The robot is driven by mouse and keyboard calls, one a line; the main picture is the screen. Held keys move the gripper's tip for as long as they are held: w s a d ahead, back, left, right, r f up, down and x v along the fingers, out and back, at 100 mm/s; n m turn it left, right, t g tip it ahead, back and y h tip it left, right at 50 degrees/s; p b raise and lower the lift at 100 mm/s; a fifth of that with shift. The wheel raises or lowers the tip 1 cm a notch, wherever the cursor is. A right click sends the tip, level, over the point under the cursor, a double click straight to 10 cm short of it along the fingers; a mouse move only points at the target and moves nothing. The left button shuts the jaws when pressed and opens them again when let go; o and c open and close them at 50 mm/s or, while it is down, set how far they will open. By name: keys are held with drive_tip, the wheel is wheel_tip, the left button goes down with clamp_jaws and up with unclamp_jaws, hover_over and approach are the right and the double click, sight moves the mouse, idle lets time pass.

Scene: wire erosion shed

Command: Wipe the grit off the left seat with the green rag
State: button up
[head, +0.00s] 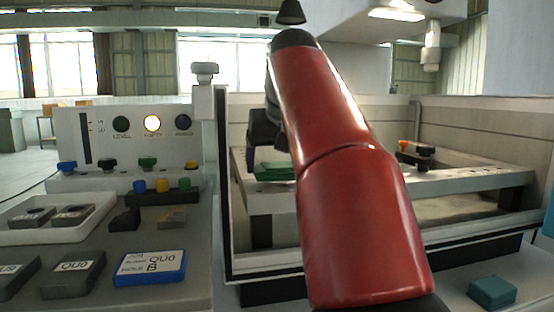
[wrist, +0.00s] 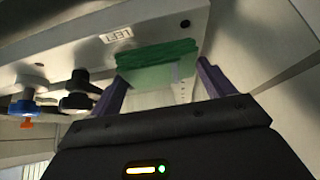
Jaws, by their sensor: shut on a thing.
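The green rag (wrist: 157,53) is between the two purple fingers of my gripper (wrist: 160,75), which is shut on it. The rag lies against or very close to the pale seat plate marked LEFT (wrist: 75,45). In the head view the rag (head: 274,171) shows at the left part of the pale frame (head: 262,188) in the machine tank, below my dark gripper (head: 264,132). My red arm hides part of the frame. I cannot make out any grit; the rag covers part of the seat.
Knobbed clamps (wrist: 78,92) stand close to the left of my gripper in the wrist view. A clamp with an orange knob (head: 410,152) sits on the frame's right side. The tank's front wall (head: 470,232) is near. A teal block (head: 492,291) lies at front right.

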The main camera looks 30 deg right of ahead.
drive_tip(key=shift+f+b, duration=0.65)
drive_tip(key=shift+f, duration=0.25)
